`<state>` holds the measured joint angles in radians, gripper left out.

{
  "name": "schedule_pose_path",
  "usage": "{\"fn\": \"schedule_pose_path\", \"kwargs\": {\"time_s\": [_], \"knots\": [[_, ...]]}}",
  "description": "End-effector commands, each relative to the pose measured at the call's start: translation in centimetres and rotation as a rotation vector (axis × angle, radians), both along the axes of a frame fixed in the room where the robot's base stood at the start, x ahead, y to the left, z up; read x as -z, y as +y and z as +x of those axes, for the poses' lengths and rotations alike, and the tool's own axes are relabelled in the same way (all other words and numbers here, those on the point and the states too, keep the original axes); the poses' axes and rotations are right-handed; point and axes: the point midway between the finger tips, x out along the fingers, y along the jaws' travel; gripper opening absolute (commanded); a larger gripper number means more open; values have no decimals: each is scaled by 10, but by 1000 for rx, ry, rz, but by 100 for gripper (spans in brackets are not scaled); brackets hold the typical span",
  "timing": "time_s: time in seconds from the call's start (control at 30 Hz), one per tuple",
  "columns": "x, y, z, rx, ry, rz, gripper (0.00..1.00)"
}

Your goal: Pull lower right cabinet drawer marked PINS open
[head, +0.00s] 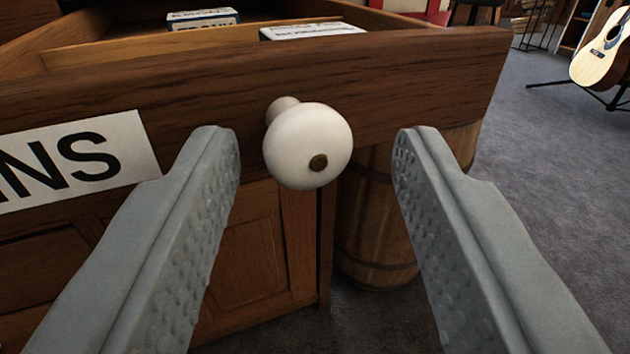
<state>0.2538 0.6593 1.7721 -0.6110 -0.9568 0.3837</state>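The PINS drawer (420,85) is a brown wooden drawer that stands out from the cabinet, with its open top and inside showing. A white label (75,160) on its front reads "INS" where it shows; the left part is cut off by the picture edge. A round white knob (308,147) with a dark centre sits on the drawer front. My gripper (315,148) is open, with one grey finger on each side of the knob. Gaps show between the knob and both fingers. Two small boxes (203,19) (312,31) with printed labels lie in the drawer.
Below the drawer are the cabinet's panelled doors (245,262). A wooden barrel (375,235) stands behind the drawer's right end, close to the cabinet. A pale guitar (603,50) rests on a stand at the far right.

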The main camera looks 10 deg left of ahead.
Motion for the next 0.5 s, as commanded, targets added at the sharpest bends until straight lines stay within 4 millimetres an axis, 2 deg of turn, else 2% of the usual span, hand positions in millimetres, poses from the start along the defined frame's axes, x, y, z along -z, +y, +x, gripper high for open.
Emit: {"fn": "schedule_pose_path", "kwargs": {"time_s": [0.33,0.5], "knots": [[0,0,-3,-1,0,0,44],[-1,-5,-22,0,-1,0,44]]}}
